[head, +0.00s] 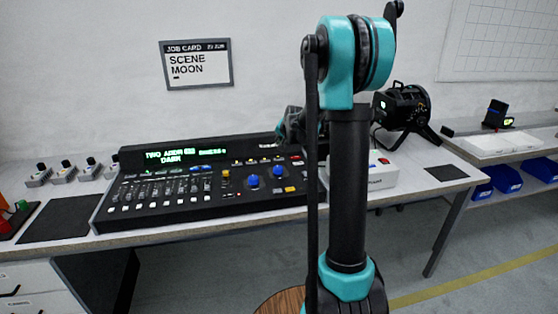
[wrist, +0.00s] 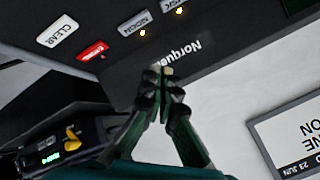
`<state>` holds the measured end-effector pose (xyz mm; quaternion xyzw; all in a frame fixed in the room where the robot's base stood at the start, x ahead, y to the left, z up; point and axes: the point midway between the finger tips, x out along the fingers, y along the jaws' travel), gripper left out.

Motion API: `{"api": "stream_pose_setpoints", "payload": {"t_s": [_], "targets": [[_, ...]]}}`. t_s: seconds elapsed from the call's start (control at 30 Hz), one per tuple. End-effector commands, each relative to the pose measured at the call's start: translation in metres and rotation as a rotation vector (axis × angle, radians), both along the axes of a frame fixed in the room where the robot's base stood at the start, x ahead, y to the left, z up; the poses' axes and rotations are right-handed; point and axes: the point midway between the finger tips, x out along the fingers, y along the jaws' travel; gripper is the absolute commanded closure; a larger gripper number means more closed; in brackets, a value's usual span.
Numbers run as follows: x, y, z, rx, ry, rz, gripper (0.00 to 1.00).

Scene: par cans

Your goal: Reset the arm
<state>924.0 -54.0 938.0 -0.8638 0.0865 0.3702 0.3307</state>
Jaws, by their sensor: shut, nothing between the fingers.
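My gripper (wrist: 165,72) is shut and empty in the wrist view, its two dark green and black fingers meeting at the tips. The tips appear over the dark lighting console face, beside the white "Norquet" lettering; I cannot tell whether they touch it. In the head view my arm stands upright in front of the console (head: 150,215), bent at the teal elbow. Part of my wrist shows behind the arm over the console's right back; the fingertips are hidden there. The console display reads "TWO ADDR" and "DARK" in green.
A white "CLEAR" key (wrist: 57,31) and a red key (wrist: 91,50) show in the wrist view. The job card (head: 197,63) on the wall reads "SCENE MOON". A black par can (head: 403,108) stands right of my arm, near a white box (head: 381,172). Floor is clear at right.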

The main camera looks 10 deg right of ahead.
Motion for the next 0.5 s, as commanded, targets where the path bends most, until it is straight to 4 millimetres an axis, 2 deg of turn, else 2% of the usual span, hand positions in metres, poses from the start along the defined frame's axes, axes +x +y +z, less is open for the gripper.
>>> {"api": "stream_pose_setpoints", "payload": {"t_s": [0.17, 0.27, 0.37, 0.5], "targets": [[-0.007, 0.001, 0.0, -0.007, 0.005, 0.007, 1.0], [-0.031, 0.004, -0.001, -0.035, 0.025, 0.034, 1.0], [-0.073, 0.009, -0.005, -0.085, 0.06, 0.084, 1.0], [-0.148, 0.014, -0.016, -0.169, 0.124, 0.172, 1.0]]}}
